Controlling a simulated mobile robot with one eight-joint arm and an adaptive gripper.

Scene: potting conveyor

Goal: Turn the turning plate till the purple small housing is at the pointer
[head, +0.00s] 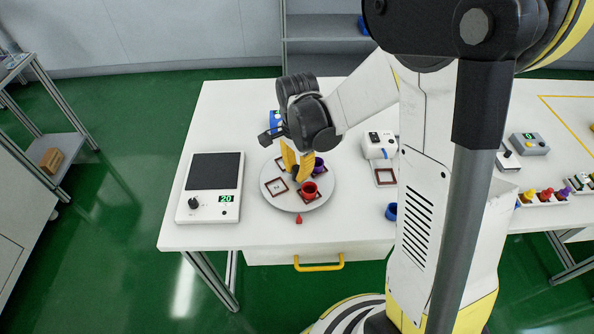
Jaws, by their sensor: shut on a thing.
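The turning plate (284,202) is a round light grey disc on the white table, with square red-brown frames on it. A small red pointer (299,219) sits at its near edge. The purple small housing (319,163) is on the plate's far right part, partly behind my gripper. A red housing (309,190) stands on the near right part, closer to the pointer. My gripper (297,174) points down with its yellow fingers over the middle of the plate. It is shut on the plate's centre part, mostly hidden by the fingers.
A white device (379,145) and a blue ring-like part (391,211) are to the right. My arm hides part of the table there. Coloured parts (547,195) stand far right.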

